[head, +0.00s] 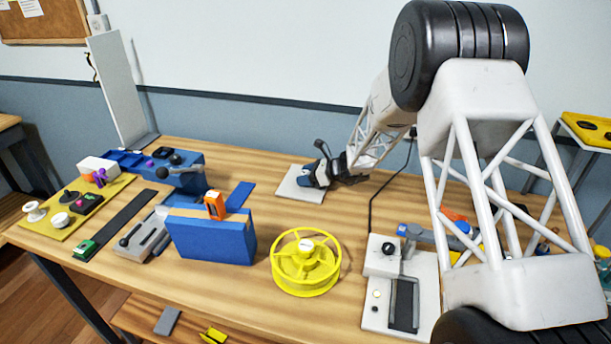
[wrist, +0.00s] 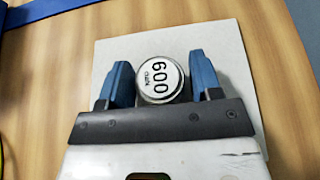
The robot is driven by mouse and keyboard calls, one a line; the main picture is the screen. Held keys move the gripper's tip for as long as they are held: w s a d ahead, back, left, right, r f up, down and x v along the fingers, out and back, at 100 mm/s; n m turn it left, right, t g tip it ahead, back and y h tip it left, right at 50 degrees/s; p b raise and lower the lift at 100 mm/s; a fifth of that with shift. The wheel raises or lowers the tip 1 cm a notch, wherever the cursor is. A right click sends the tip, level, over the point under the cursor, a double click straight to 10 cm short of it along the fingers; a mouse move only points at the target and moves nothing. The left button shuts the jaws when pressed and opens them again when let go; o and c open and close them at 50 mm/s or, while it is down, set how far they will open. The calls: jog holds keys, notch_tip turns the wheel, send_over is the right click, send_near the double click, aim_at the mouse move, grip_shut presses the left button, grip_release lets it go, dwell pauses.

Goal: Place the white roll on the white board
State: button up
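The white roll (wrist: 163,79) shows in the wrist view as a round piece with a white end face printed 600. It is between the two blue fingers of my gripper (wrist: 163,82), which lie close against its sides. The white board (wrist: 230,60) is a flat square sheet on the table under the gripper and roll. The head view also shows the board (head: 297,190), with my gripper (head: 316,174) low over its right part. The roll is hidden there by the gripper. I cannot tell whether the roll's underside touches the board.
A yellow spoked reel (head: 306,265) and a blue box (head: 215,240) stand nearer the front. A tall white panel (head: 118,95) stands at the back left. Bare table surrounds the board.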

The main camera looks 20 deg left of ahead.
jog(key=shift+o, duration=0.7)
jog(key=shift+r, duration=0.1)
jog(key=shift+d+r, duration=0.1)
jog(key=v, duration=1.1)
jog(key=shift+d+r, duration=0.2)
jog(key=shift+d, duration=0.15)
